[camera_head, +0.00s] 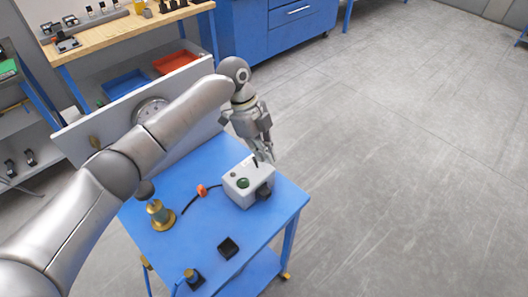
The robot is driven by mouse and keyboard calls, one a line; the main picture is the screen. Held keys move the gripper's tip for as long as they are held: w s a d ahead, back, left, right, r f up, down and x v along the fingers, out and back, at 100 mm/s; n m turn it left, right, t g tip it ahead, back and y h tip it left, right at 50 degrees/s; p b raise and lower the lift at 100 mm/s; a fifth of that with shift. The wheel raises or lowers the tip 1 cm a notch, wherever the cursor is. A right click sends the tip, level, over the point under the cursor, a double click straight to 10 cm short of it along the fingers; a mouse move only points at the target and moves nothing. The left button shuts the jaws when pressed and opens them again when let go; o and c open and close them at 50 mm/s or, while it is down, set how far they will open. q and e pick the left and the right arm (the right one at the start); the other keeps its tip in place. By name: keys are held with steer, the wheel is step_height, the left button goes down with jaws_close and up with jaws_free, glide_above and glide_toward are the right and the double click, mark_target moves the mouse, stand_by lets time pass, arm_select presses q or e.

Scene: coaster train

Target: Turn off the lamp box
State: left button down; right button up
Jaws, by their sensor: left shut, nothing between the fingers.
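The lamp box (237,191) is a light grey box on the right part of a blue table. A dark green round part (243,183) and a small dark part show on its top, and a dark round knob (264,191) sits on its right side. My left gripper (264,159) is shut and empty, pointing down just above the far right edge of the box. I cannot tell whether its fingertips touch the box. Whether the lamp is lit is not clear; the green part looks dark. My right gripper is not in view.
On the blue table (205,235) stand a brass item with a dark knob (160,214), a small black block (228,248) and an orange piece (202,190) on a dark cable. A grey upright panel (85,139) stands behind. The floor to the right is clear.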

arm_select(q)
steer(key=s+d+r+p, duration=0.2)
steer(key=d+p, duration=0.1)
step_height(320, 180, up, 7)
steer(key=b, duration=0.4)
glide_above(258, 165)
steer(key=shift+w+a+r, duration=0.1)
steer(key=shift+w, duration=0.35)
